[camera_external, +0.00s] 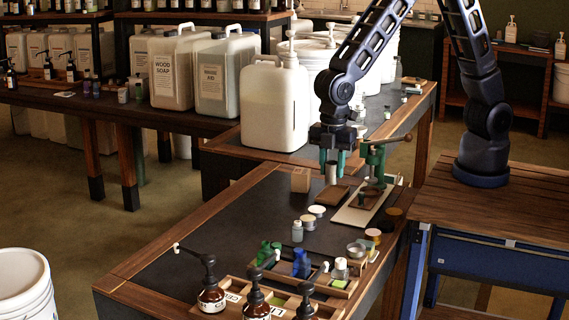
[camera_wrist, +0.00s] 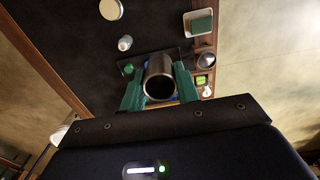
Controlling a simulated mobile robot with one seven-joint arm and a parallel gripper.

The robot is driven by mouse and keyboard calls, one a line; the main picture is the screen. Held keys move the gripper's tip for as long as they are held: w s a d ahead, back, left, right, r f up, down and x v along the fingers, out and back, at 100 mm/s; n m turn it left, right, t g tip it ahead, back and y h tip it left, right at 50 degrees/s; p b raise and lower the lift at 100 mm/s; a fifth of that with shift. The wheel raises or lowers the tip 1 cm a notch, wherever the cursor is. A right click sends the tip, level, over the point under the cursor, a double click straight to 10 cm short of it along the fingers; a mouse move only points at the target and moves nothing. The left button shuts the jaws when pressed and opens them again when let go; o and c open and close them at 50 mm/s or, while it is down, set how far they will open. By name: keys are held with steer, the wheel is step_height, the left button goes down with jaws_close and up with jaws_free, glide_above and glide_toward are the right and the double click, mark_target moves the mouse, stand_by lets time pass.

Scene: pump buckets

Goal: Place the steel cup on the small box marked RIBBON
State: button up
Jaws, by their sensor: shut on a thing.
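My gripper (camera_external: 335,162) has green fingers and is shut on the steel cup (camera_external: 331,173), held upright above the dark tabletop. In the wrist view the cup (camera_wrist: 159,70) is between the two green fingers (camera_wrist: 158,88), its dark open mouth facing the camera. A small tan cardboard box (camera_external: 300,180) stands on the table just left of and below the cup. Its marking cannot be read, so I cannot tell whether it says RIBBON. The cup is apart from this box. I cannot make out the box in the wrist view.
A green press on a pale board (camera_external: 358,211) stands right of my gripper. Several small jars and lids (camera_external: 313,211) sit below it. A wooden tray (camera_external: 337,286) and pump bottles (camera_external: 211,290) are in front. A large white jug (camera_external: 273,105) stands behind. The table's left part is clear.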

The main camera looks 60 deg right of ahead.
steer(key=shift+w+d+r, duration=0.1)
steer(key=shift+w+r, duration=0.05)
steer(key=shift+r, duration=0.1)
steer(key=w+d+r, duration=0.2)
steer(key=w+d, duration=0.5)
steer(key=w+d+r, duration=0.2)
steer(key=w+d, duration=0.6)
step_height(320, 180, up, 2)
glide_above(301, 171)
step_height(301, 171, down, 19)
steer(key=shift+f, duration=0.1)
steer(key=shift+f, duration=0.1)
steer(key=o, duration=0.7)
steer(key=shift+o, duration=1.3)
